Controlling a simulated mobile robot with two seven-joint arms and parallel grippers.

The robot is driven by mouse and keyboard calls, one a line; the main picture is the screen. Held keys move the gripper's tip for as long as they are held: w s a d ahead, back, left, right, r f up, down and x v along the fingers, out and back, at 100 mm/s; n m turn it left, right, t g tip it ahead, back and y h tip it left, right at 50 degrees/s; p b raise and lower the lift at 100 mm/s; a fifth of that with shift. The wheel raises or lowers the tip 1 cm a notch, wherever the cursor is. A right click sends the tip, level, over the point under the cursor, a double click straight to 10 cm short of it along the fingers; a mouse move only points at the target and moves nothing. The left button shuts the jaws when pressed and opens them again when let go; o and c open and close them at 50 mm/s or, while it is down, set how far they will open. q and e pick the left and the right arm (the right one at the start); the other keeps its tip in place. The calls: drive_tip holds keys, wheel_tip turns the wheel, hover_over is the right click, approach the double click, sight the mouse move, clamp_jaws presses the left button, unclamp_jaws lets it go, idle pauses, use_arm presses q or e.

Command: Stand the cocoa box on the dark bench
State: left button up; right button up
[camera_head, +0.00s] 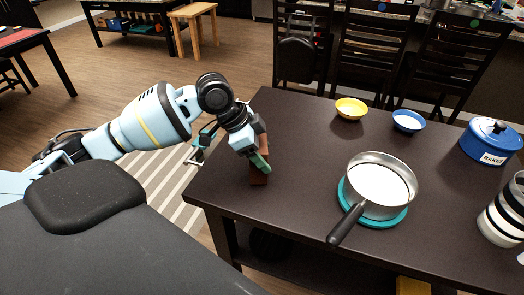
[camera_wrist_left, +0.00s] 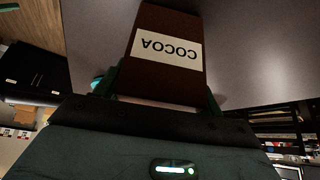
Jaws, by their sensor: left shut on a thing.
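The brown cocoa box (camera_head: 259,180) is at the left end of the dark bench (camera_head: 310,130) in the head view, looking roughly upright. My left gripper (camera_head: 256,163) is shut on it, and a green finger covers part of it. In the left wrist view the box (camera_wrist_left: 168,20) sits between the fingers of the gripper (camera_wrist_left: 160,88), its white COCOA label upside down in the picture. I cannot tell whether its bottom touches the bench top. My right gripper is not in view.
A steel pan (camera_head: 380,190) stands on a teal trivet (camera_head: 396,219), its black handle pointing front left. A yellow bowl (camera_head: 351,108), a blue bowl (camera_head: 408,121), a blue pot (camera_head: 490,142) and a striped jar (camera_head: 503,213) stand further right. Bench top between box and pan is clear.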

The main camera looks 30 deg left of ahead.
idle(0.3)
use_arm(q)
drive_tip(key=o, duration=1.1)
drive_tip(key=shift+f, duration=0.15)
drive_tip(key=v, duration=1.2)
drive_tip(key=shift+p, duration=0.4)
